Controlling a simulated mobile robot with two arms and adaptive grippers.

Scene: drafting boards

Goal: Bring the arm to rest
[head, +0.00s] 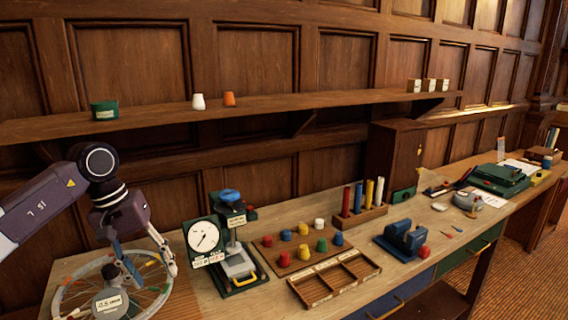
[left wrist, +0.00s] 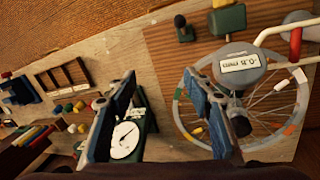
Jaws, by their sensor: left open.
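My left arm (head: 40,212) comes in from the left in the head view. Its gripper (head: 148,262) hangs above the left end of the bench, over the spoked wheel (head: 72,292). In the left wrist view the gripper (left wrist: 165,105) has its two fingers wide apart with nothing between them. The wheel (left wrist: 285,128) with its grey labelled hub piece lies to the right of the fingers there. The dial gauge (left wrist: 127,138) shows between and beyond the fingers. My right gripper is not in view.
The dial gauge stand (head: 203,236) with a blue-topped press (head: 232,212) stands right of the gripper. Coloured knobs sit on a board (head: 268,243), beside a divided wooden tray (head: 334,278). A blue vise-like block (head: 401,240) lies farther right. A wall shelf (head: 160,115) runs above the bench.

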